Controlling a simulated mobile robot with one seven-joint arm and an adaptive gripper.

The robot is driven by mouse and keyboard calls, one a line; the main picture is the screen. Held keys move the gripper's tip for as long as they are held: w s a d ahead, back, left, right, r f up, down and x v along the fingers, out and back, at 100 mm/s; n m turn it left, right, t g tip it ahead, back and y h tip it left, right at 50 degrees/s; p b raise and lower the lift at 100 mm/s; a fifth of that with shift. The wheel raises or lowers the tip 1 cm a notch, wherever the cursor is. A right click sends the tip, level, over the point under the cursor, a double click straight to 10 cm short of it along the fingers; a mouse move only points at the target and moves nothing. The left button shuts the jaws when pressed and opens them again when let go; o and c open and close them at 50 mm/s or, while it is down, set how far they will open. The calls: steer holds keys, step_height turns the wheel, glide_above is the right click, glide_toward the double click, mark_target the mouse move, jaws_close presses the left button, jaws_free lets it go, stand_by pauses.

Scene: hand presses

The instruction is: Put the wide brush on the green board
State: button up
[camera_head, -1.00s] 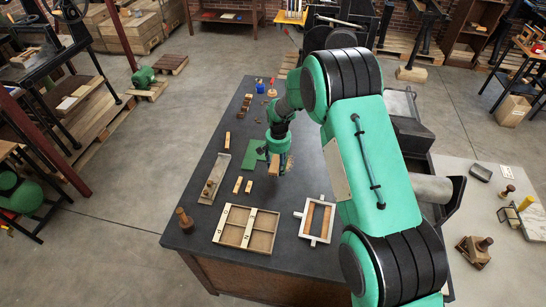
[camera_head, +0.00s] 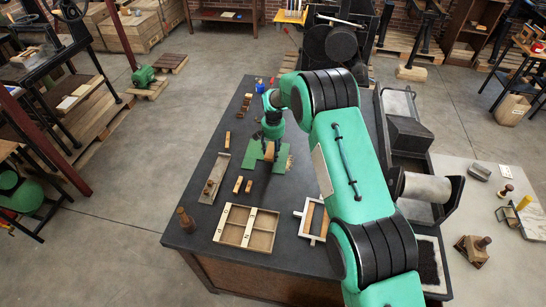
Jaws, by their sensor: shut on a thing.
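The green board (camera_head: 254,156) lies flat on the dark table, partly hidden by my gripper. My gripper (camera_head: 269,147) points down over the board, shut on a brown wooden piece (camera_head: 269,152), which looks like the wide brush. The piece is at or just above the board; I cannot tell whether it touches. A pale, bristly patch (camera_head: 289,162) shows at the board's right edge; I cannot tell whether it belongs to the held piece.
Small items line the far left edge.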

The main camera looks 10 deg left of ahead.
mark_target(273, 150)
steer(key=shift+f+p, duration=0.3)
steer(key=shift+f, duration=1.45)
steer(key=shift+f, duration=0.2)
steer(key=o, duration=1.2)
steer(key=shift+r, duration=0.15)
step_height(273, 150, up, 12)
steer(key=shift+r+b, duration=0.1)
steer(key=shift+b, duration=0.55)
